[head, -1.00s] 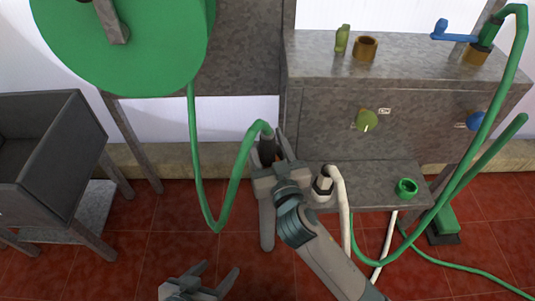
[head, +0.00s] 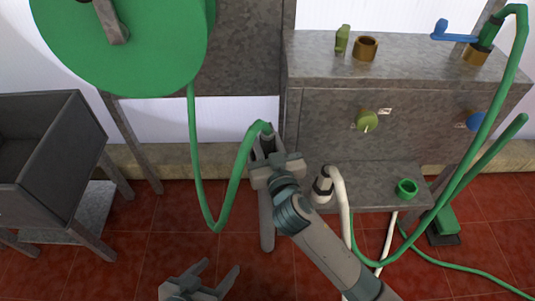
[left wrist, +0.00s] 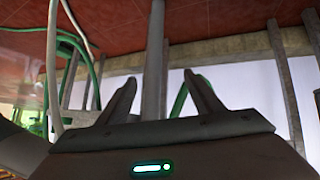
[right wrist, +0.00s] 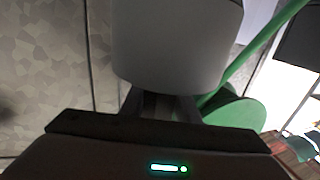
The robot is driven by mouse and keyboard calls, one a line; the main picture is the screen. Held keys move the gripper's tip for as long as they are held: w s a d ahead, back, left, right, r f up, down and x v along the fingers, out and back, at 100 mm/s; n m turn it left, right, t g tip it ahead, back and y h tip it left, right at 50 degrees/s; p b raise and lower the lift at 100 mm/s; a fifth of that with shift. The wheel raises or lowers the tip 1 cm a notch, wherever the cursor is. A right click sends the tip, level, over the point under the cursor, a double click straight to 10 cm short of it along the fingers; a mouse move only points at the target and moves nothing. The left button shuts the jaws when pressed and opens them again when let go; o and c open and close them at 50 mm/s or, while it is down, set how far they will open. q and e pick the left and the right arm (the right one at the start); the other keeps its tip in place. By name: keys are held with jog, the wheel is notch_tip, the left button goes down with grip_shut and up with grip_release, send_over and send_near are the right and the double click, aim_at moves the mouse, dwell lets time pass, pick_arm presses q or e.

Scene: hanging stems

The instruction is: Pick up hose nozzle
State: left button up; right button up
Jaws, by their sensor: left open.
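In the right wrist view a large grey rounded thing (right wrist: 178,45) covers the fingertips. My left gripper (head: 212,270) is open and empty, low at the bottom of the head view and away from the nozzle. Its spread fingers show in the left wrist view (left wrist: 160,88).
A green reel (head: 120,50) hangs at upper left above a grey basin (head: 50,170). A metal cabinet (head: 400,90) with a low shelf (head: 370,185) is at right. A white hose (head: 343,195) hangs beside my right arm.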

jog(key=shift+r, duration=0.15)
jog(key=shift+r, duration=0.25)
pick_arm(q)
jog(key=a+g+p, duration=0.1)
jog(key=s+a+f+y, duration=0.1)
jog(key=s+a+g+p, duration=0.1)
jog(key=shift+s+a+f+g+p, duration=0.15)
jog(key=shift+s+f+g+p, duration=0.15)
jog(key=shift+f+p, duration=0.1)
pick_arm(e)
notch_tip(320, 180, up, 9)
jog(key=shift+r, duration=0.15)
jog(key=shift+s, duration=0.1)
